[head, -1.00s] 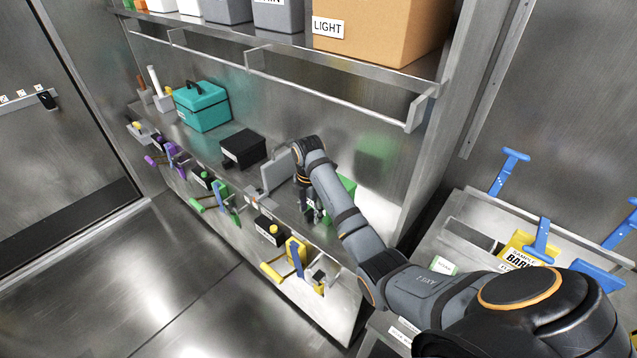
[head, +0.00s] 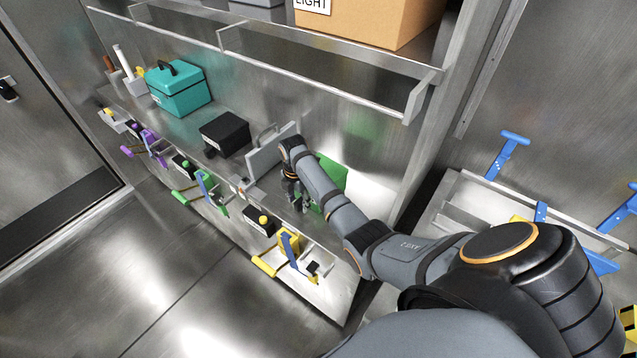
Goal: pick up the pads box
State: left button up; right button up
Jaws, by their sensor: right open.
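No label that reads "pads" can be made out, so I cannot tell for sure which thing is the pads box. A green box (head: 333,176) stands at the right end of the steel shelf, partly hidden behind my right arm. A black box (head: 225,134) with a small pale label stands further left on the same shelf. My right gripper (head: 299,205) points down in front of the green box, close to its left side. It is open; whether it touches the box is not clear. My left gripper is not in view.
A grey case (head: 270,151) with a handle stands just left of my right gripper. A teal toolbox (head: 179,88) is further left. Coloured handles and a yellow clamp (head: 289,242) line the shelf's front edge. A rail (head: 320,74) and upper shelf run above.

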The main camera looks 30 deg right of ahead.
notch_tip(320, 180, down, 2)
jog(key=shift+f, duration=0.1)
jog(key=shift+w+f, duration=0.2)
jog(key=shift+f, duration=0.05)
jog(key=shift+s+r, duration=0.1)
jog(key=shift+r, duration=0.05)
jog(key=c, duration=0.6)
grip_shut()
